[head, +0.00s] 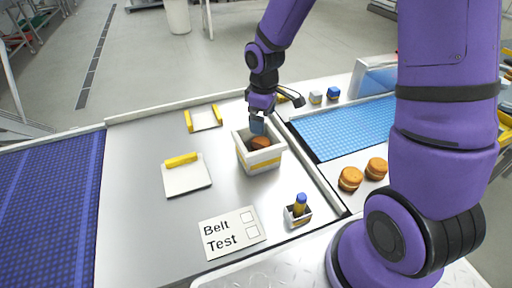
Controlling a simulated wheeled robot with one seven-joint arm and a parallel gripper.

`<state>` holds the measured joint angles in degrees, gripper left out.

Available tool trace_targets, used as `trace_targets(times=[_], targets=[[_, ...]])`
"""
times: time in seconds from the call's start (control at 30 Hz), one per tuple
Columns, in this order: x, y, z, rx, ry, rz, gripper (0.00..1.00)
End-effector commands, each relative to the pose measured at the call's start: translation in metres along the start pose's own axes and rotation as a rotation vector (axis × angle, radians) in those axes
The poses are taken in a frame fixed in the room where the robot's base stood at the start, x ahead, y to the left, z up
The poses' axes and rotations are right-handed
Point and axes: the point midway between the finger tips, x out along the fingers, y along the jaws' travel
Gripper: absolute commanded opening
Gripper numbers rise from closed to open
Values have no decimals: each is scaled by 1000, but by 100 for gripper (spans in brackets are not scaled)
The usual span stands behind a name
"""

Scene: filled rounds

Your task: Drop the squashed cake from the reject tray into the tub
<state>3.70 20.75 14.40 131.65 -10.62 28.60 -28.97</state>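A white tub (262,164) with a yellow band stands on the grey worktop near the middle. A brown cake (260,142) shows inside the tub's opening, below the fingers; its exact shape is too small to tell. My gripper (258,127) points down at the tub's mouth, just above the cake. I cannot tell whether the fingers touch the cake or how far apart they are. A flat white tray with a yellow bar (187,177) lies empty to the left. Another pale tray with yellow sides (204,119) lies behind, also empty. Which one is the reject tray is not clear.
Two round filled cakes (350,179) (376,168) sit at the right, near a light blue belt (345,128). A small holder with a yellow, blue-capped bottle (299,208) and a "Belt Test" card (232,232) lie in front. A dark blue belt (50,215) runs left.

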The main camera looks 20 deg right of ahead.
Motion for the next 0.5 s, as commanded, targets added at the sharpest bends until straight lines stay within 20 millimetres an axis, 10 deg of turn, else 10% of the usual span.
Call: trace_targets(times=[0.5], targets=[[-26,0,0,1,2,3,95]])
